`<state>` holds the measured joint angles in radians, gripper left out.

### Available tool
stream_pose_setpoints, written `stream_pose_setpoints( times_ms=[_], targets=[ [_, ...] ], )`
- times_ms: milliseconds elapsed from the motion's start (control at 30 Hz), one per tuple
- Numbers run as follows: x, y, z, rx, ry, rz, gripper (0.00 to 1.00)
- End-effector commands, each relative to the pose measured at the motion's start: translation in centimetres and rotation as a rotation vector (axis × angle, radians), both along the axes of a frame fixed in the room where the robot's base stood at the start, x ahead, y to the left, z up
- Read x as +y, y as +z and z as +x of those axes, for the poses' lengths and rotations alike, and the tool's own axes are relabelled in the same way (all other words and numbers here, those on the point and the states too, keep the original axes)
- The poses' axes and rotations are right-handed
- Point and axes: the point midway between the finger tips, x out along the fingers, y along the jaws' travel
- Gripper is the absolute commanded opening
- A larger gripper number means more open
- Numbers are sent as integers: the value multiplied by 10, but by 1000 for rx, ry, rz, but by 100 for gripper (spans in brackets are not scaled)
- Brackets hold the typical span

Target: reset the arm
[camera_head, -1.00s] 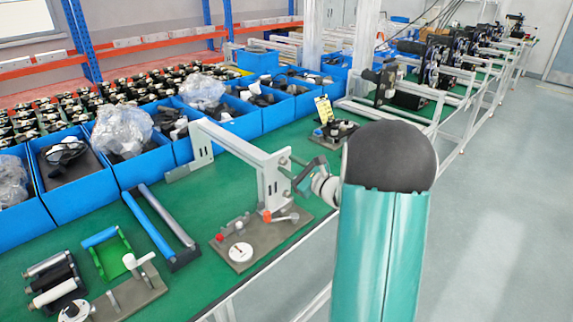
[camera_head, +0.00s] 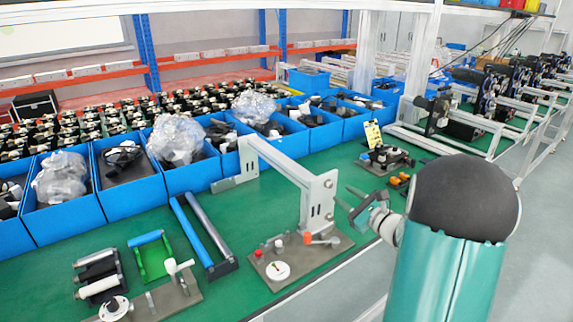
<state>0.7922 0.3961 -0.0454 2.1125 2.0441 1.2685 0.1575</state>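My arm, a teal link with a dark rounded joint cover, rises at the lower right of the head view. My gripper (camera_head: 343,193) shows small just left of that joint, beyond the table's front edge side and beside the grey metal bracket frame (camera_head: 318,203). Its two thin fingers are apart with nothing visible between them. Part of the wrist is hidden behind the arm's rounded joint.
The green workbench (camera_head: 240,215) holds a fixture plate with a white dial (camera_head: 277,271), a blue-handled frame (camera_head: 193,237) and a green frame (camera_head: 152,262). Blue bins (camera_head: 124,193) with parts line up behind. Grey floor (camera_head: 540,240) is clear on the right.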

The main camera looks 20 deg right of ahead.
Motion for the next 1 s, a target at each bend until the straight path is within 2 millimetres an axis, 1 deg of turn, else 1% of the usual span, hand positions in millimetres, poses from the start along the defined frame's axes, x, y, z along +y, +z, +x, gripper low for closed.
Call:
stream_pose_setpoints(
  times_ms=[100,167,267,367,400,467,500,567,600,667,700,767,800,833,900,1000],
  targets=[
    [0,0,0,0,1,0,35],
    [5,2,1,2,11,-8,35],
    [29,9,3,17,77,-52,35],
    [79,22,2,48,212,-154,35],
    [105,27,-2,65,283,-212,35],
    [144,34,-11,90,399,-312,35],
    [169,37,-19,106,474,-385,35],
    [203,40,-34,125,582,-496,35],
    [223,41,-45,138,651,-573,35],
    [250,41,-64,153,750,-692,35],
    [265,41,-77,160,813,-776,35],
    [284,40,-97,168,902,-903,35],
    [294,39,-111,171,958,-992,35],
    [301,38,-121,172,998,-1057,35],
    [312,37,-144,171,1084,-1219,35],
    [319,36,-174,161,1189,-1460,35]
  ],
)
